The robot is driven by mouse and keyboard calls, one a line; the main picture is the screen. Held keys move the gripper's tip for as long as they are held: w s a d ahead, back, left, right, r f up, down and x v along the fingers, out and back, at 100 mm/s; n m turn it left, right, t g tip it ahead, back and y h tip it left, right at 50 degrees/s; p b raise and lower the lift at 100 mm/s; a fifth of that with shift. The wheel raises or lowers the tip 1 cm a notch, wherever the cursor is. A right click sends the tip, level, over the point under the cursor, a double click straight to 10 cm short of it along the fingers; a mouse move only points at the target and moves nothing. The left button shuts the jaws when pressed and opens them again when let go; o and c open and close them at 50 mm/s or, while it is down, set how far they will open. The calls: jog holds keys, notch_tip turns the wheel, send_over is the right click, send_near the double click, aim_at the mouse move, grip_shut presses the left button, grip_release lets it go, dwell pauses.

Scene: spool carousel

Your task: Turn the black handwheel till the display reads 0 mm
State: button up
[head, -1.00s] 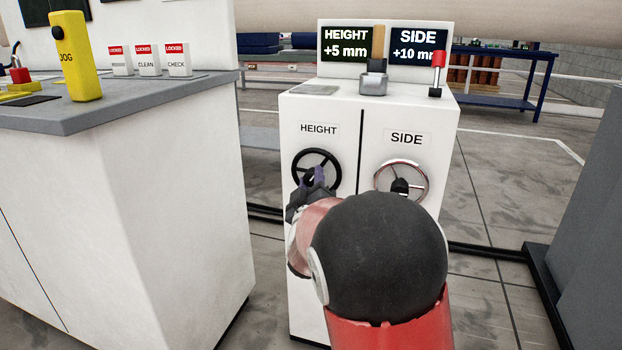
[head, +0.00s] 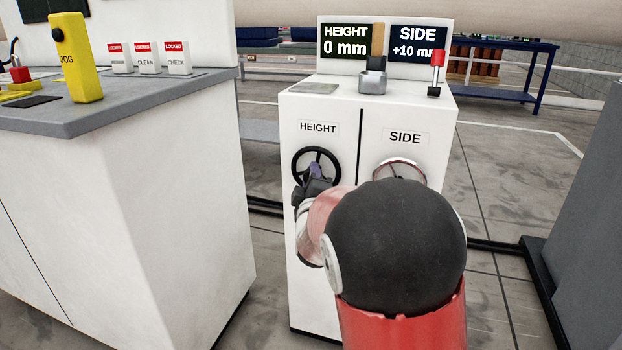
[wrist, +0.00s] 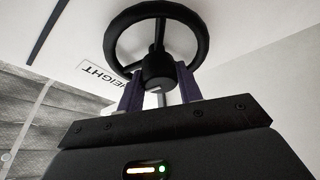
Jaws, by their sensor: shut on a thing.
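The black handwheel (head: 316,151) is on the left of the white cabinet's front, under the label HEIGHT. The HEIGHT display (head: 345,41) above reads 0 mm. My gripper (head: 316,176) is at the wheel's middle, partly hidden by my arm in the head view. In the wrist view, the two fingers of my gripper (wrist: 160,92) stand on either side of the black handwheel's hub (wrist: 158,68), shut on it. The wheel's rim (wrist: 115,45) and spokes are clear of the fingers.
A chrome handwheel (head: 400,165) sits right of the black one, partly hidden by my arm. The SIDE display (head: 416,43) reads +10 mm. A red-knobbed lever (head: 437,70) stands on the white cabinet (head: 300,105). A grey-topped counter (head: 190,85) is close on the left.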

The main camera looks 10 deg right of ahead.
jog(key=o, duration=1)
jog(key=v, duration=0.8)
jog(key=shift+b, duration=0.35)
jog(key=s+f+m+g+y, duration=0.1)
jog(key=s+m+g, duration=0.3)
jog(key=s, duration=0.5)
jog(key=s+f+m+g+y, duration=0.1)
jog(key=s+g, duration=0.4)
jog(key=s, duration=0.5)
jog(key=s+f+m+g+y, duration=0.1)
jog(key=s+f+m+g, duration=0.2)
jog(key=s+m, duration=0.3)
jog(key=shift+s+f+m+g+y+p, duration=0.15)
jog(key=shift+s+g, duration=0.3)
jog(key=shift+s, duration=0.55)
jog(key=shift+s+r+m+g+y+p, duration=0.2)
jog(key=shift+s+g, duration=0.25)
jog(key=shift+s, duration=0.5)
